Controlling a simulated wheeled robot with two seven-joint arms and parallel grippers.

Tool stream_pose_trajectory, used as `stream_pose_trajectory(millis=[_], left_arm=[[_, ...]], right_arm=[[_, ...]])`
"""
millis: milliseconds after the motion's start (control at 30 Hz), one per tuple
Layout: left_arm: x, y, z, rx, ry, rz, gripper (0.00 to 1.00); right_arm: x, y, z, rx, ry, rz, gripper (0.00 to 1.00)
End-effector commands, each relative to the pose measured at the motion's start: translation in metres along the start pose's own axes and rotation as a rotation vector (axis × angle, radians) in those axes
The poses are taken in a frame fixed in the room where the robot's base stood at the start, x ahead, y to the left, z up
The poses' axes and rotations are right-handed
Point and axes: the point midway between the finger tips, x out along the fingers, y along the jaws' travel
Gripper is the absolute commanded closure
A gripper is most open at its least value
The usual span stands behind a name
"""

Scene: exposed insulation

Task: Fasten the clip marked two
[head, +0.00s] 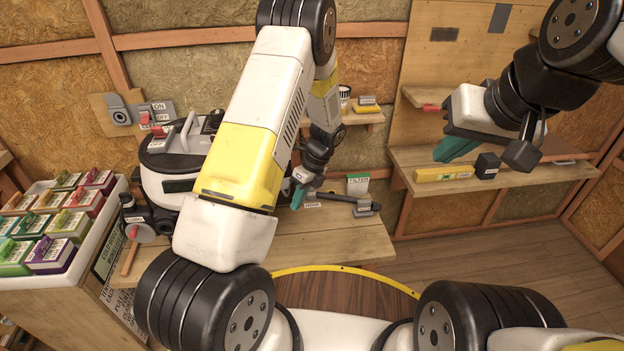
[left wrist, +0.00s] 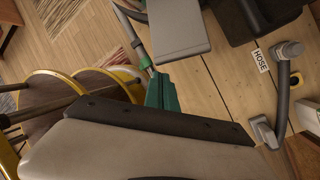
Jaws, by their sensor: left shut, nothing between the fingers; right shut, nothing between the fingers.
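I cannot make out a clip marked two in either view. A white and black machine (head: 157,188) with a handle and a red switch stands on the wooden bench at the left, partly hidden behind my left arm. My left gripper (head: 298,197) is shut and empty above the bench, right of the machine. Its green fingertips also show in the left wrist view (left wrist: 162,92), beside a grey flat part (left wrist: 178,28). My right gripper (head: 458,149) is shut and empty, held up in front of the right-hand shelf.
A grey hose (left wrist: 283,95) lies by a HOSE label (left wrist: 260,60) on the bench (head: 345,238). A white tray (head: 95,235) of coloured boxes stands at the left. The right shelf (head: 520,178) holds a yellow tool (head: 442,174) and a black block (head: 487,165).

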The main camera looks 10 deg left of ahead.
Motion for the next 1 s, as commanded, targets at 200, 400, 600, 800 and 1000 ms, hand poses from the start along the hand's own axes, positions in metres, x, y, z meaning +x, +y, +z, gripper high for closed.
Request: stream_pose_trajectory(millis=[200,400,600,800,1000], left_arm=[[-0.006,0.0,0.018,0.0,0.001,0.001,1.0],[-0.007,0.001,0.02,0.001,0.001,0.002,1.0],[-0.007,0.001,0.02,0.001,0.002,0.001,1.0],[-0.01,0.002,0.021,0.004,0.027,-0.015,1.0],[-0.015,0.005,0.025,0.013,0.083,-0.049,1.0]], right_arm=[[0.0,0.0,0.0,0.0,0.0,0.0,1.0],[0.0,0.0,0.0,0.0,0.0,0.0,1.0],[0.0,0.0,0.0,0.0,0.0,0.0,1.0],[0.0,0.0,0.0,0.0,0.0,0.0,1.0],[0.0,0.0,0.0,0.0,0.0,0.0,1.0]])
